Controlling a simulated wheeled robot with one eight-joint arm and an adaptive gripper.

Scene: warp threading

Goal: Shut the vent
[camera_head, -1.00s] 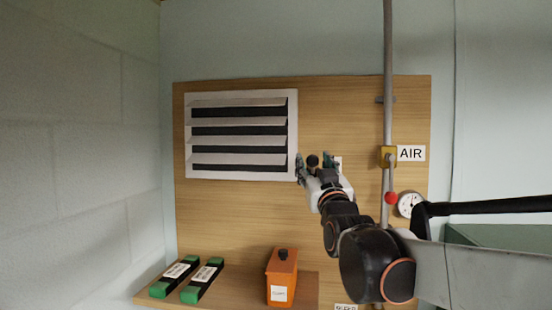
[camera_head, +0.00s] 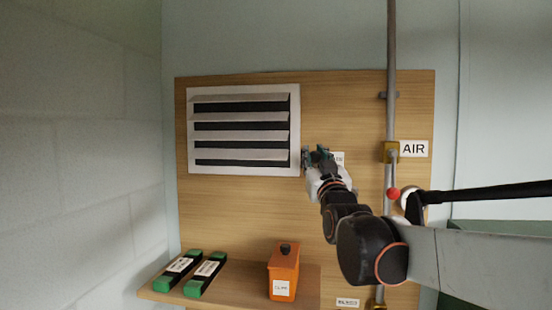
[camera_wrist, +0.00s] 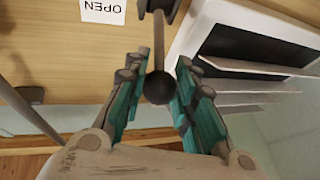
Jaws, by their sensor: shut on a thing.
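The vent (camera_head: 294,130) is a white frame on the wooden board, with tilted white slats and dark gaps between them. It also shows at the right of the wrist view (camera_wrist: 190,38). A lever with a round black knob (camera_wrist: 157,88) stands beside the vent frame. My gripper (camera_head: 318,153) is at the vent's right side, and in the wrist view its teal fingers (camera_wrist: 157,95) are shut on the knob from both sides. In the head view the knob is hidden by the fingers. An OPEN label (camera_wrist: 103,11) appears upside down near the lever.
A vertical pipe (camera_head: 391,50) with a yellow valve, a red knob (camera_head: 393,194) and an AIR label (camera_head: 414,148) runs to the right. Below, a shelf (camera_head: 232,290) holds an orange box (camera_head: 284,272) and two green-ended black bars (camera_head: 204,277). Open board lies below the vent.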

